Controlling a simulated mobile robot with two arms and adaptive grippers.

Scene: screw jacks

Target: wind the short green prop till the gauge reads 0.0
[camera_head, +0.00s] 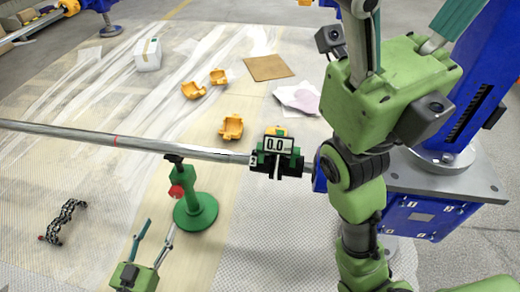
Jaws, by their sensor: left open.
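The short green prop (188,185) stands upright on its round base under a long grey pipe (130,143). Its dark head meets the underside of the pipe in the picture; whether it bears on it I cannot tell. A red knob (176,191) sits on the prop's left side.
Several orange pieces (231,127), a white box (148,54) and a brown sheet (268,67) lie on the floor behind the pipe. A dark chain-like piece (62,222) lies at the lower left. A blue stand (420,215) is at the right.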

